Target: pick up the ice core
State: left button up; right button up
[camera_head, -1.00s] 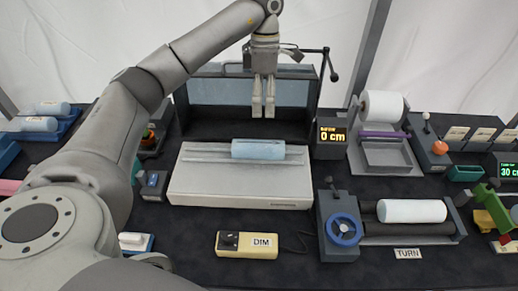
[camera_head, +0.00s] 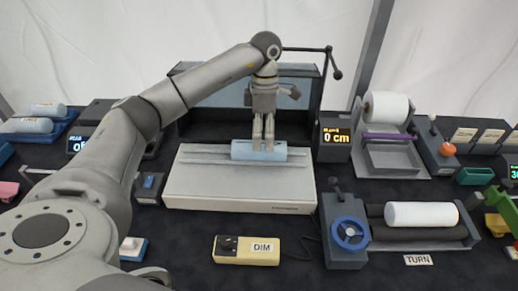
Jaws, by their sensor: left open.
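The ice core, a pale blue cylinder (camera_head: 243,151), lies on its side in the groove on top of a white box (camera_head: 240,193). My left gripper (camera_head: 263,148) points straight down at the core with its fingers open, and the fingertips overlap the core in the picture. I cannot tell whether the fingers touch it. My right gripper is not in view.
A dark-framed glass panel stands behind the white box. A roller unit with a white cylinder (camera_head: 421,214) and a blue handwheel (camera_head: 349,233) are to the right. A yellow DIM box (camera_head: 246,250) lies in front.

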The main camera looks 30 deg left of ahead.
pick_arm(q)
jog(key=f, duration=0.1)
jog(key=s+f+p, duration=0.1)
jog(key=f, duration=0.1)
jog(key=f+p, duration=0.1)
jog(key=shift+s+a+f, duration=0.2)
jog(key=shift+s+a, duration=0.05)
jog(key=shift+f, duration=0.35)
jog(key=shift+d, duration=0.1)
jog(key=shift+c, duration=0.4)
jog(key=c, duration=1.2)
jog(key=shift+w, duration=0.1)
jog(key=shift+c, duration=0.6)
jog(key=shift+r, duration=0.15)
